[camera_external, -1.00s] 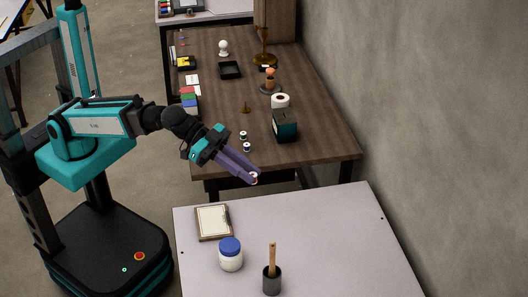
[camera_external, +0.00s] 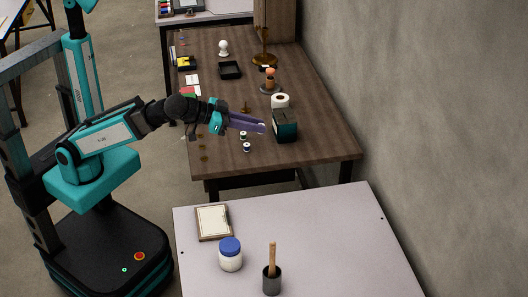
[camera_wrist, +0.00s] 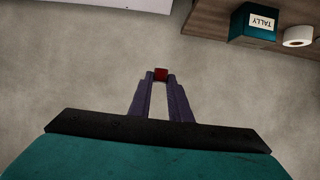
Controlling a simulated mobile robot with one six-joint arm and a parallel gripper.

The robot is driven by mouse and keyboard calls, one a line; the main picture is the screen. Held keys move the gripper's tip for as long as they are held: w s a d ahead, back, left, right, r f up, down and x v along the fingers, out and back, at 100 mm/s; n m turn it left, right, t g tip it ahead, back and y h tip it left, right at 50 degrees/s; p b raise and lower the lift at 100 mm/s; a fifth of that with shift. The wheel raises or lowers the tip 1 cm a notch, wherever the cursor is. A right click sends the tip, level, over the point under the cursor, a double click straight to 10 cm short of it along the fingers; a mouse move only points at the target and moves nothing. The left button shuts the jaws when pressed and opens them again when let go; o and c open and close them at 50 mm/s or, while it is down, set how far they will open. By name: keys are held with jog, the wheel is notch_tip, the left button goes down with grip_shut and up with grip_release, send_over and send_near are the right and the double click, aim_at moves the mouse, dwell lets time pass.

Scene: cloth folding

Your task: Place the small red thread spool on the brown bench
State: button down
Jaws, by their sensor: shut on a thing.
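My gripper (camera_external: 262,127) is shut on the small red thread spool (camera_wrist: 160,74), which sits between the fingertips in the wrist view. In the outside view the spool is only a tiny pale spot at the tips, and its red is hard to make out. The brown bench (camera_external: 315,150) is a long dark wooden table along the wall. My gripper appears in front of the bench top in the outside view, raised and pointing right. In the wrist view, floor shows behind the fingers and the bench edge (camera_wrist: 210,22) is at the upper right.
Two small spools (camera_external: 247,147) stand on the bench below my gripper. A teal box (camera_external: 285,126) marked TALLY and a white roll (camera_external: 280,101) are close to the right. Bare bench top lies at the front right. A pale table (camera_external: 330,240) stands nearer.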

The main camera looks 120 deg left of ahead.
jog(key=s+a+r+n+g+y+b, duration=0.1)
jog(key=s+a+n+g+b, duration=0.3)
jog(key=s, duration=0.7)
jog(key=s+a+n+g+y+b, duration=0.1)
jog(key=s+a+n+g+b, duration=0.2)
jog(key=s+n+g+b, duration=0.6)
jog(key=s+a+r+n+g+y+b, duration=0.1)
jog(key=s+a+n+g+b, duration=0.15)
jog(key=s, duration=1.05)
jog(key=shift+m+g, duration=0.25)
jog(key=shift+m, duration=0.2)
jog(key=f, duration=1.7)
jog(key=shift+a+f, duration=0.15)
jog(key=shift+a, duration=0.1)
jog(key=shift+w+a+p, duration=0.1)
jog(key=shift+p, duration=0.4)
jog(key=shift+w+a+r+p, duration=0.2)
jog(key=shift+w+a+p, duration=0.3)
jog(key=shift+p, duration=0.45)
jog(key=w+a+p, duration=0.1)
jog(key=p, duration=0.2)
jog(key=w+a+p, duration=0.2)
jog(key=p, duration=0.2)
jog(key=w+a+p, duration=0.1)
jog(key=p, duration=0.2)
jog(key=shift+w+a+f, duration=0.2)
jog(key=shift+w+f, duration=0.1)
jog(key=shift+w, duration=0.1)
jog(key=shift+w+a+p, duration=0.15)
jog(key=shift+p, duration=0.7)
